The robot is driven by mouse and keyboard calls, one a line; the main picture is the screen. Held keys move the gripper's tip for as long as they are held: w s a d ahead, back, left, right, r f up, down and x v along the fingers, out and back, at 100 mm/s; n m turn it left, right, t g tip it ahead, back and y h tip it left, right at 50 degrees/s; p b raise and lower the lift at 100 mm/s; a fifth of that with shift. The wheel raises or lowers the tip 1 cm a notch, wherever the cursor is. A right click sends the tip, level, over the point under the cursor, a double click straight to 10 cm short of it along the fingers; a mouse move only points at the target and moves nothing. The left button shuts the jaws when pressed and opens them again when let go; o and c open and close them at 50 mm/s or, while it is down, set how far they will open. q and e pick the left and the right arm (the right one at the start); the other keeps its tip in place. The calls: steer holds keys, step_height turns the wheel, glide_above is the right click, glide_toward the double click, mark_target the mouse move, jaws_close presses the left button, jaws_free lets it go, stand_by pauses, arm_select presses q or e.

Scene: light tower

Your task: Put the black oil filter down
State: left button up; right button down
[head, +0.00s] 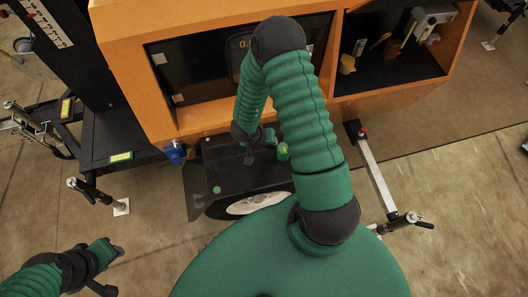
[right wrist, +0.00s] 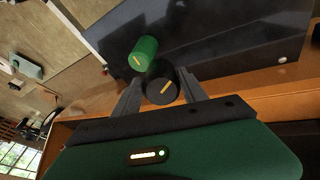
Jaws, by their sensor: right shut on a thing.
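The black oil filter (right wrist: 163,87) is a short dark cylinder with a yellow mark on its end. In the right wrist view it sits between the two fingers of my right gripper (right wrist: 160,92), which is shut on it. In the head view my right gripper (head: 256,143) is over the dark fender (head: 240,178); the black filter is hard to make out there. A green cylinder (right wrist: 144,52) stands beside the black filter; it also shows in the head view (head: 283,151). My left gripper (head: 112,270) is open and empty at the lower left, above the floor.
The orange housing (head: 190,120) with an open compartment (head: 390,70) holding small items rises behind the fender. A blue object (head: 175,152) is left of the fender. A white wheel (head: 256,203) is below it. Metal outrigger legs (head: 380,180) stand to the right and left.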

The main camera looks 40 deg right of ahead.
steer(key=w+a+m+y+p, duration=0.1)
steer(key=w+a+m+y, duration=0.5)
steer(key=a, duration=0.5)
steer(key=shift+n+h, duration=0.3)
steer(key=shift+h, duration=0.3)
steer(key=f, duration=0.6)
steer(key=w+f, duration=0.1)
steer(key=f, duration=0.2)
steer(key=shift+a, duration=0.1)
steer(key=shift+s+f, duration=0.1)
steer(key=shift+f, duration=0.15)
steer(key=shift+s, duration=0.1)
steer(key=c, duration=1)
jaws_free()
steer(key=shift+c, duration=0.2)
steer(key=o, duration=0.4)
arm_select(q)
steer(key=shift+w+a+r, duration=0.3)
steer(key=shift+r, duration=0.35)
arm_select(e)
steer(key=shift+f, duration=0.1)
